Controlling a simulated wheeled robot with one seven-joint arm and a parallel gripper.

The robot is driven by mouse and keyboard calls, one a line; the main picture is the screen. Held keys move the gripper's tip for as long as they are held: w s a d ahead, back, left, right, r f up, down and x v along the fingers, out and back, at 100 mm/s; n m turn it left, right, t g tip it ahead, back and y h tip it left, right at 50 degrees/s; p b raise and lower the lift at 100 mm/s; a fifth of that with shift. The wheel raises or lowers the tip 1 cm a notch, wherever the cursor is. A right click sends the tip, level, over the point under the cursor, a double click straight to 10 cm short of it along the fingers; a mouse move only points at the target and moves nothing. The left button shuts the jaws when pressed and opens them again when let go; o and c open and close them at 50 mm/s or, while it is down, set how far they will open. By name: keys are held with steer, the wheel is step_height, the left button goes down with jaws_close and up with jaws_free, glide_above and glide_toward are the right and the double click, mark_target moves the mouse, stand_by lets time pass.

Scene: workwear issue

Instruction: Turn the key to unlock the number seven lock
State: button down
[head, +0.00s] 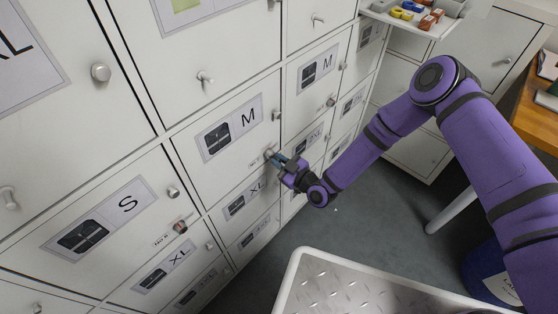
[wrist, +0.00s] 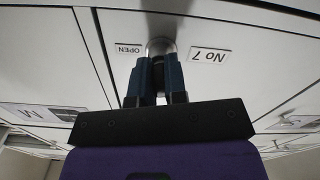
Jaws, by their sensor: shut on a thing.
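The number seven lock (wrist: 161,46) shows in the wrist view as a round metal lock on a white door, between a "No 7" label (wrist: 210,55) and an "OPEN" label (wrist: 129,50). My gripper (wrist: 160,75) has its two blue fingers shut close together right at the lock. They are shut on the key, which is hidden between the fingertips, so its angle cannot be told. In the head view my gripper (head: 274,157) reaches the lower right of the locker door marked M (head: 222,165). That door looks closed.
Other locker doors with size labels and knobs surround it, such as the S door (head: 85,250). A shelf (head: 415,20) with small coloured items juts out at the top right. A pale tray (head: 290,285) stands in front. Grey floor (head: 380,220) lies below my arm.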

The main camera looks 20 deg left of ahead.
steer(key=m, duration=0.4)
steer(key=shift+a+r, duration=0.3)
steer(key=shift+a, duration=0.1)
steer(key=shift+n, duration=0.3)
steer(key=c, duration=1.3)
jaws_free()
steer(key=shift+c, duration=0.5)
steer(key=shift+s+d+f, duration=0.1)
steer(key=shift+d, duration=0.1)
steer(key=shift+o, duration=0.4)
steer(key=shift+v, duration=0.8)
steer(key=shift+f+v, duration=0.2)
steer(key=shift+v, duration=2.7)
